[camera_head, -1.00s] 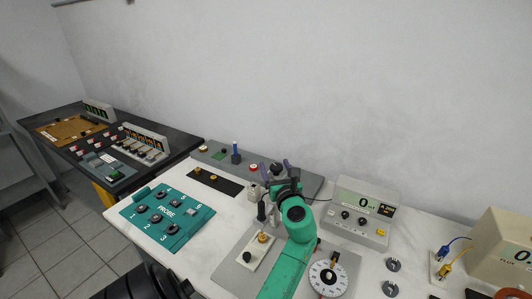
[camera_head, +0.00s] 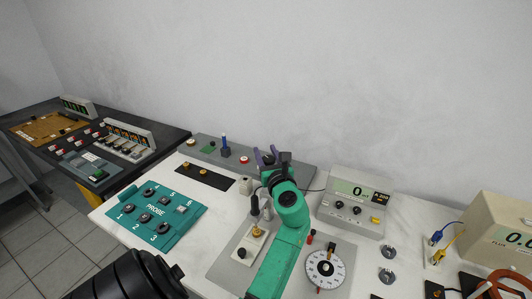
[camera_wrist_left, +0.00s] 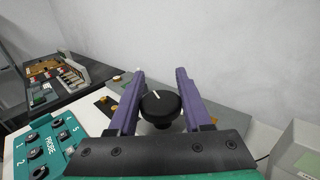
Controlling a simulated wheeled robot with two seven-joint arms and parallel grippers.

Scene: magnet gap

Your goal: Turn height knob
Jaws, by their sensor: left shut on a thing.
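The black knob (camera_wrist_left: 161,103) with a white pointer line shows in the left wrist view, between the two purple fingers of my left gripper (camera_wrist_left: 160,76). The pointer line is near its far edge and tilts slightly left. My left gripper is shut on this knob. In the head view, the left gripper (camera_head: 266,157) reaches over the grey panel at the back of the white bench; the knob is mostly hidden there by the gripper and teal arm. I take it to be the height knob, but no label is legible. My right gripper is not in view.
A teal probe pad (camera_head: 157,214) lies left on the bench. A grey meter (camera_head: 357,205) reading 0 and a white dial (camera_head: 325,268) stand right of my arm. A plate with brass and black parts (camera_head: 241,253) stands close to its left. Cables lie far right.

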